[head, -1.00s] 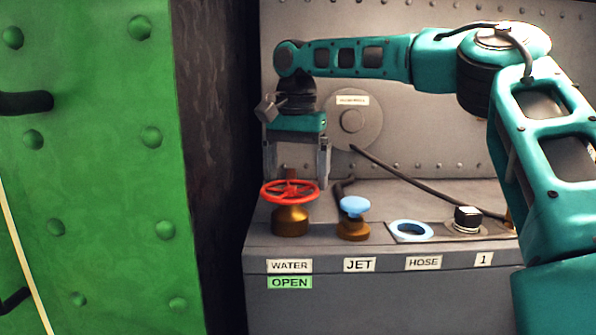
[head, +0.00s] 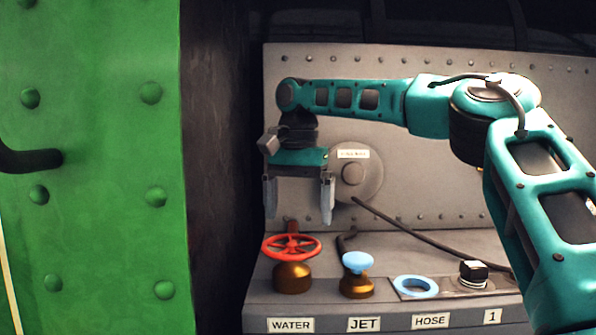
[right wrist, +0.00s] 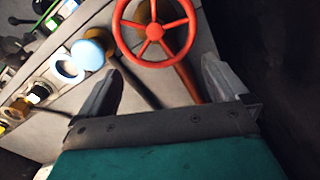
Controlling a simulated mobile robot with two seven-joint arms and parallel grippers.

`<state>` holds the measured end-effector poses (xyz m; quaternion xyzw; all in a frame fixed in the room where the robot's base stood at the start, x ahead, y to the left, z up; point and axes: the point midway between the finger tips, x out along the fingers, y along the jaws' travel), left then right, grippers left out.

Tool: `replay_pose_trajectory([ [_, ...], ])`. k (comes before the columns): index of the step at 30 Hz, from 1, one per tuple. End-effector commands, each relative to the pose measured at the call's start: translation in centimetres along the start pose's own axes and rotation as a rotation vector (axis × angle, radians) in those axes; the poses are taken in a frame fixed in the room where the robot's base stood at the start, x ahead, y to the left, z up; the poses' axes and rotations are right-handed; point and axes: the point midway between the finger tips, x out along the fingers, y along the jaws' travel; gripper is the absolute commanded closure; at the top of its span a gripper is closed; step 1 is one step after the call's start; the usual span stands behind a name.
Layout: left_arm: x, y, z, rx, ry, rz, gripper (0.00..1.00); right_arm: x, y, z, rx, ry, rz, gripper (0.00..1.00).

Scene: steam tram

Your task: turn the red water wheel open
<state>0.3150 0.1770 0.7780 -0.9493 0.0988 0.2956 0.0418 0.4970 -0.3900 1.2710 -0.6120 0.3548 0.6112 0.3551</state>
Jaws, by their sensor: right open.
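The red water wheel (head: 291,247) is a spoked handwheel on a brass valve body (head: 292,278), above the WATER label (head: 291,325) at the left of the grey panel. My right gripper (head: 298,216) is open and empty, fingers pointing down, a short way above the wheel and not touching it. In the right wrist view the wheel (right wrist: 155,28) shows whole-rimmed but cut at the top, ahead of the two spread fingers (right wrist: 160,72). My left gripper is out of view.
Right of the wheel are a blue JET knob (head: 357,262), a blue HOSE ring (head: 415,286) and a black-and-white knob (head: 473,272) by label 1. A round plate (head: 355,174) is on the back wall. A green riveted wall (head: 95,120) stands left.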

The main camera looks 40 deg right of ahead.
Motion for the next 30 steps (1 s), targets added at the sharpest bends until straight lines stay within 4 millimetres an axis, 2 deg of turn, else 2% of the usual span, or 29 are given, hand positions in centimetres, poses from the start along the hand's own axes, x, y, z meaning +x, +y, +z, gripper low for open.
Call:
replay_pose_trajectory([
  [1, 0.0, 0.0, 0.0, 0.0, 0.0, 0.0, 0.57, -1.4, -0.1, 0.0, 0.001, 0.003, -0.004, 0.0],
  [6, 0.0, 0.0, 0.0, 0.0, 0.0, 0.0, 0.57, -5.1, -0.1, 0.0, 0.002, 0.002, -0.003, 0.0],
  [12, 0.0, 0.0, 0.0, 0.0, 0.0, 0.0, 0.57, -7.9, -0.1, 0.1, -0.003, 0.001, -0.003, 0.0],
  [18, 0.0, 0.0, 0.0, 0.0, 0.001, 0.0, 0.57, -9.2, -0.1, 0.1, -0.001, -0.001, -0.002, 0.0],
  [30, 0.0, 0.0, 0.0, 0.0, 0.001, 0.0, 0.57, -9.4, 0.0, 0.0, 0.0, -0.001, -0.001, 0.0],
])
